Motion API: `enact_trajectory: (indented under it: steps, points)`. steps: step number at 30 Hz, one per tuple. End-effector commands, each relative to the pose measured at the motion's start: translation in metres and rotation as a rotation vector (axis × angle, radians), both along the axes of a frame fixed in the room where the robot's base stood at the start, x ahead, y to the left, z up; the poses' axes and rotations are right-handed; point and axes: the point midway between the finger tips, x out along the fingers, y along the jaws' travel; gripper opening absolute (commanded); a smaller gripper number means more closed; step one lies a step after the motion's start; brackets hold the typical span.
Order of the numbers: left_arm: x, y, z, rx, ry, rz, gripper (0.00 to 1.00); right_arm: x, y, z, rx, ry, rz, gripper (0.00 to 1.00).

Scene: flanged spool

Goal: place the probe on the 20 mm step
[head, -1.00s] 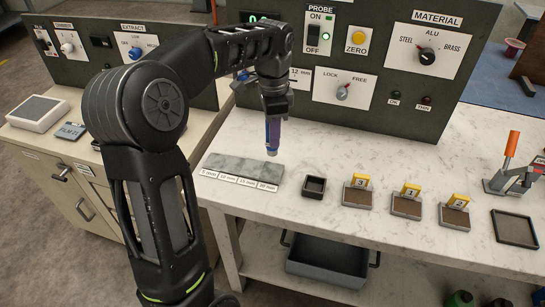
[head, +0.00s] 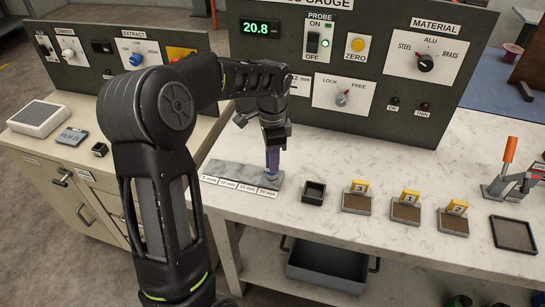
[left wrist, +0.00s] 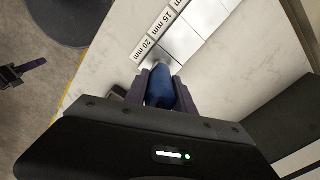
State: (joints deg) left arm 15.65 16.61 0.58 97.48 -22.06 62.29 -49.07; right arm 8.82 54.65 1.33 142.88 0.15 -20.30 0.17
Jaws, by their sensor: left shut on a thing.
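My left gripper (head: 272,145) points down and is shut on the blue probe (head: 272,158). The probe is upright, with its lower end at the 20 mm end of the grey step block (head: 228,172). The left wrist view shows the probe (left wrist: 160,88) between the gripper's fingers. Its tip meets the block beside the "20 mm" label, near the block's end. The green gauge display (head: 261,28) reads 20.8. A dark, purple-edged part at the left of the left wrist view looks like my right gripper (left wrist: 22,72); its jaws are unclear.
A small dark tray (head: 314,192) stands right of the block, then numbered blocks 3 (head: 357,201), 1 (head: 405,212) and 2 (head: 453,223). The gauge panel (head: 385,95) rises behind. The white counter (head: 340,160) between them is clear.

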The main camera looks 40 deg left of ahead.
Motion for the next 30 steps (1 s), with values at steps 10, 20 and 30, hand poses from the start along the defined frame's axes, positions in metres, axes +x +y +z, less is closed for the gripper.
enact_trajectory:
  steps: [10, 20, 30]
  points:
    - [0.0, 0.0, -0.003, 0.0, 0.0, 0.0, 0.38, 0.0, 0.0, -0.002, 0.001, 0.0, 0.0, 0.0]
    - [0.0, 0.0, -0.003, 0.0, 0.0, 0.0, 0.52, 0.0, 0.0, -0.002, 0.001, 0.0, 0.0, 0.0]
    - [0.001, 0.001, 0.015, 0.002, -0.003, 0.001, 0.52, 0.0, 0.0, -0.002, 0.0, 0.0, 0.0, 0.0]
